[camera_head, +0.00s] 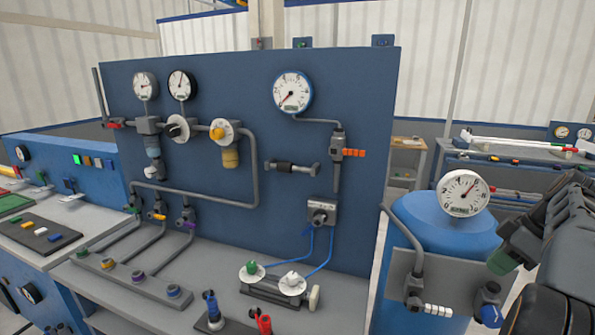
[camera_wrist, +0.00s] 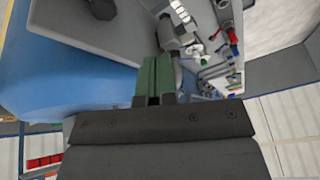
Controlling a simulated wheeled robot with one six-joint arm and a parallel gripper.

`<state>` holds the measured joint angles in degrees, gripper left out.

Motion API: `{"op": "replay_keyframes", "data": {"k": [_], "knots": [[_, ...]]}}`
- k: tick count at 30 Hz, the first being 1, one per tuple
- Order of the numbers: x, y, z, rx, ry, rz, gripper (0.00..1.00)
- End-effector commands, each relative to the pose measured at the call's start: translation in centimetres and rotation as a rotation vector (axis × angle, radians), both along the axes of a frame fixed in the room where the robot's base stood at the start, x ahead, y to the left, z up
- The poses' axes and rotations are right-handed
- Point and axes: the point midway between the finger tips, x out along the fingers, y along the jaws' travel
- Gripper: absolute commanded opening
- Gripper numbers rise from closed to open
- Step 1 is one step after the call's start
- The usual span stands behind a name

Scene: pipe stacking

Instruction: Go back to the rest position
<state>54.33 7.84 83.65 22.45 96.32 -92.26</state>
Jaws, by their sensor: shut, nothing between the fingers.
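My gripper (camera_head: 503,262) is at the right edge of the head view, on the folded dark arm. It hangs in front of the blue tank (camera_head: 428,218), at its right side. In the wrist view the green fingers of my gripper (camera_wrist: 155,75) are together with nothing between them. The tank shows in the wrist view as a large blue surface (camera_wrist: 65,75) to the left of the fingers. I cannot tell the exact gap between the gripper and the tank.
A blue panel (camera_head: 345,95) with gauges, pipes and valves stands on a grey bench (camera_head: 335,305). A white gauge (camera_head: 463,193) tops the tank. Small valves (camera_head: 287,284) stand on the bench. Another bench with pipes (camera_head: 510,150) is behind at the right.

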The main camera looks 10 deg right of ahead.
Motion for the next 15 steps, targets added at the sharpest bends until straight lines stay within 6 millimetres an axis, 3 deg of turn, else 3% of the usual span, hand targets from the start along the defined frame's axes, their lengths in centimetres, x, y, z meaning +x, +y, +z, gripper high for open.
{"op": "replay_keyframes", "data": {"k": [3,7,11,12,15], "knots": [[-0.4,-0.1,-3.5,0.009,0.132,-0.36,0.0],[0.1,3.2,-6.2,-0.02,0.227,-0.692,0.0],[0.3,9.0,-8.5,-0.07,0.245,-0.935,0.0],[0.1,11.2,-9.1,-0.084,0.234,-0.986,0.0],[-0.8,16.5,-10.6,-0.107,0.184,-1.035,0.0]]}}
